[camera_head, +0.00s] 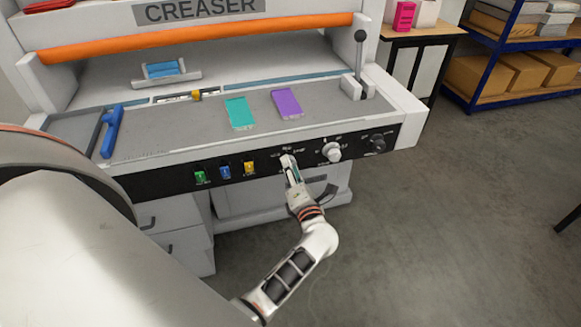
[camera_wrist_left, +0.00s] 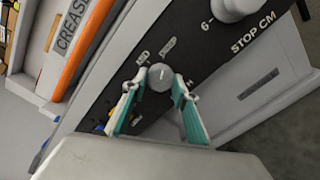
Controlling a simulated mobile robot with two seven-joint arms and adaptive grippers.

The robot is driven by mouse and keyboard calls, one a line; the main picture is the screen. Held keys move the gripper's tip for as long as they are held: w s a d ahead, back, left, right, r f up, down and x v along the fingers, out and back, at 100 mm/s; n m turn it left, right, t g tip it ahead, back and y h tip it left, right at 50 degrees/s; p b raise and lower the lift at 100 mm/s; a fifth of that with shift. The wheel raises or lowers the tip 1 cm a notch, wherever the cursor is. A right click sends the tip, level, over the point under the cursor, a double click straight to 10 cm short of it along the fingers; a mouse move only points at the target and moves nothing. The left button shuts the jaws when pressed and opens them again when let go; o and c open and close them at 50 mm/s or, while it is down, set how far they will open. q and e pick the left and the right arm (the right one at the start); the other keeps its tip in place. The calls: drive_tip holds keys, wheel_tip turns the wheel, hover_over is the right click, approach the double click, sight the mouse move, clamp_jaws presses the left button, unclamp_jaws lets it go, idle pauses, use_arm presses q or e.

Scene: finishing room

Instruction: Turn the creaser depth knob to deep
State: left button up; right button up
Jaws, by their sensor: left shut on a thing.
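The creaser (camera_head: 140,185) has a black front strip with a row of controls. The grey round depth knob (camera_wrist_left: 160,77) sits between the fingers of my left gripper (camera_wrist_left: 162,86) in the wrist view. Those fingers, with teal pads, are shut on its sides. A short pale mark on the knob points roughly up in that view. In the head view, my left gripper (camera_head: 288,163) reaches the strip from below and largely hides the knob. My right gripper is not in view.
A larger white knob (camera_head: 331,151) and a dark knob (camera_head: 376,143) are to the right. Green (camera_head: 200,177), blue (camera_head: 224,171) and yellow (camera_head: 249,168) switches are to the left.

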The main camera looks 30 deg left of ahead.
use_arm(q)
drive_tip(key=o, duration=1.1)
drive_tip(key=shift+a, duration=0.1)
